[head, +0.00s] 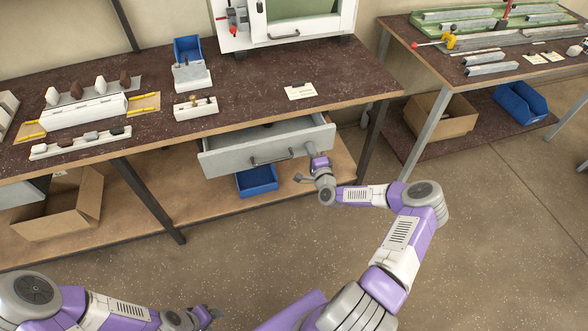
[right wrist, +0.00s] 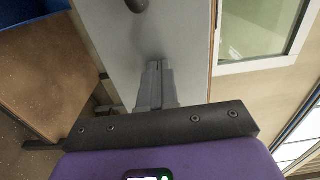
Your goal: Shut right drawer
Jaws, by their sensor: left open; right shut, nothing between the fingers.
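The right drawer (head: 225,160) hangs under the brown workbench and stands pulled out, its inside showing from above. Its grey front carries a dark bar handle (head: 272,161). My right gripper (head: 312,151) is at the right part of the drawer front, to the right of the handle. In the right wrist view its shut fingers (right wrist: 155,86) point at the grey drawer front (right wrist: 175,35), with nothing between them; I cannot tell whether they touch it. The handle end (right wrist: 137,5) shows at the top there. My left gripper (head: 210,316) is open and low at the bottom edge, far from the drawer.
A blue bin (head: 257,180) stands on the lower shelf below the drawer. Bench legs (head: 152,200) stand left and right of it. A cardboard box (head: 62,213) is on the shelf at left. A second bench (head: 490,85) stands at right. The floor before the drawer is clear.

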